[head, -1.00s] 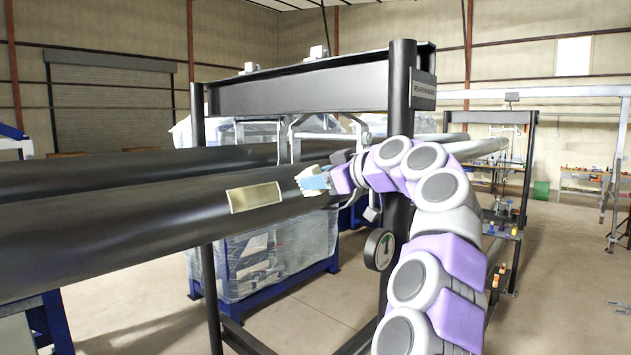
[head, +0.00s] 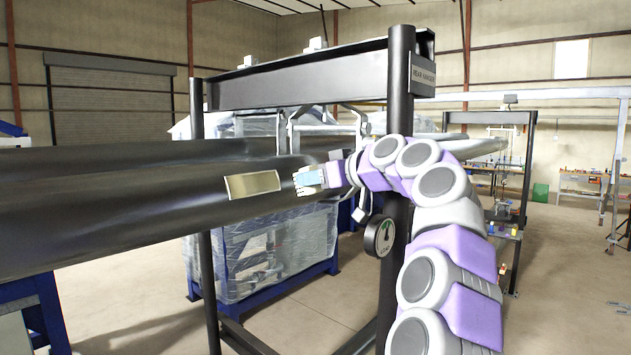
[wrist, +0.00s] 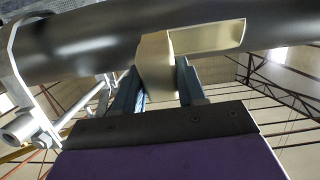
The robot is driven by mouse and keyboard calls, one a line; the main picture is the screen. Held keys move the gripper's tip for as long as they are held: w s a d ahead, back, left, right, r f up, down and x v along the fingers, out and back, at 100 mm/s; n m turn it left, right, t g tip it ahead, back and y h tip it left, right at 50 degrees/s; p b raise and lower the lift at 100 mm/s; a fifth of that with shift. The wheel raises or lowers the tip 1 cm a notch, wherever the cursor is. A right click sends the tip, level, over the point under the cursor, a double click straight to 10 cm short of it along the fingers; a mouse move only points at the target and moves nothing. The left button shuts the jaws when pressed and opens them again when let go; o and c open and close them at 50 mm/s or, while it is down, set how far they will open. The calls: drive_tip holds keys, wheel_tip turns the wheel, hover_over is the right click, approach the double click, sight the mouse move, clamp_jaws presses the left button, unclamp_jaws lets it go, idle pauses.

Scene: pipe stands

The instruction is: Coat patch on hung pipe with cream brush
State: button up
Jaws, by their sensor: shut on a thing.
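The hung pipe (head: 130,205) is dark and runs across the left half of the head view; it also crosses the top of the wrist view (wrist: 80,45). A shiny gold rectangular patch (head: 253,184) is on its near side, also visible in the wrist view (wrist: 208,38). My gripper (head: 310,179) is right of the patch, close to the pipe. In the wrist view its blue fingers (wrist: 158,82) are shut on the cream brush (wrist: 155,60). The brush overlaps the patch's left end there; I cannot tell whether they touch.
A black hanger frame (head: 300,92) holds the pipes. Its right post (head: 400,110) stands just behind my arm, with a round gauge (head: 380,236) on it. A wrapped crate (head: 275,245) stands behind.

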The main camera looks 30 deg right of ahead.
drive_tip(key=f+x, duration=0.1)
drive_tip(key=x, duration=0.5)
drive_tip(key=s+a+b, duration=0.4)
drive_tip(key=a, duration=0.5)
drive_tip(key=shift+a+r, duration=0.2)
drive_tip(key=shift+r, duration=0.05)
drive_tip(key=shift+w+a+f, duration=0.15)
drive_tip(key=shift+w+f, duration=0.05)
drive_tip(key=shift+w, duration=0.3)
idle(0.4)
